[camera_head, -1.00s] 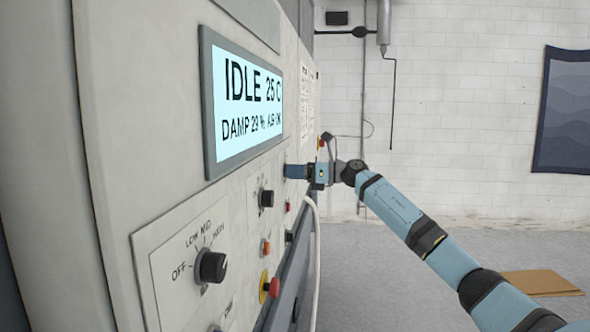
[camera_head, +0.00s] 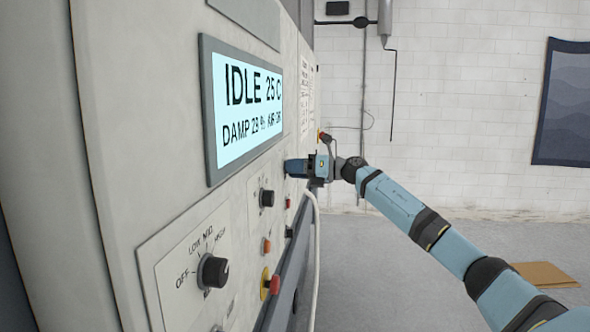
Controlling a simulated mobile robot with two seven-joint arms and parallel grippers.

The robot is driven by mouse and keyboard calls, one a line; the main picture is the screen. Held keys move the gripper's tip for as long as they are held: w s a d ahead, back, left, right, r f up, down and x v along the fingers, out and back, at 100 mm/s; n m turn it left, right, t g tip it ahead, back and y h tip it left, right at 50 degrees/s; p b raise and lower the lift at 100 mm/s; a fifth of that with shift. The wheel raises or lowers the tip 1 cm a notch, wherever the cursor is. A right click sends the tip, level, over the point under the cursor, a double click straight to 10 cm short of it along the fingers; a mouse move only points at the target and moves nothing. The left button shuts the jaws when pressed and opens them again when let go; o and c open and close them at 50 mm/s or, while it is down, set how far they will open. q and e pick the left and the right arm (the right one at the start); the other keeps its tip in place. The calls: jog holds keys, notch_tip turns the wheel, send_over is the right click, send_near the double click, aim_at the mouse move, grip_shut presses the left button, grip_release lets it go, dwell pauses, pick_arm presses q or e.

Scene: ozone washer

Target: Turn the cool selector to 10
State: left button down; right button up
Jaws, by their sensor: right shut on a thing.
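The washer's front panel (camera_head: 145,180) fills the left and is seen at a steep angle. My right gripper (camera_head: 288,168) reaches in from the right and is up against the panel's far part, just past the display. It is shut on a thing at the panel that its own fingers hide. I cannot read a scale or the number 10 there, so the cool selector's setting cannot be told. A black knob (camera_head: 267,198) with small, unreadable marks sits nearer. A larger black knob (camera_head: 213,270) has the labels OFF, LOW, MID and HIGH. My left gripper is not in view.
The display (camera_head: 245,105) reads IDLE 25 C and DAMP. Red buttons, one of them a mushroom button (camera_head: 273,285), stick out below the knobs. A pale hose (camera_head: 317,260) hangs beside the panel. Cardboard (camera_head: 540,275) lies on the otherwise open floor.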

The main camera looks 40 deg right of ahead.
jog(key=o, duration=0.9)
jog(key=shift+b+v, duration=3.1)
jog(key=shift+v, duration=3.8)
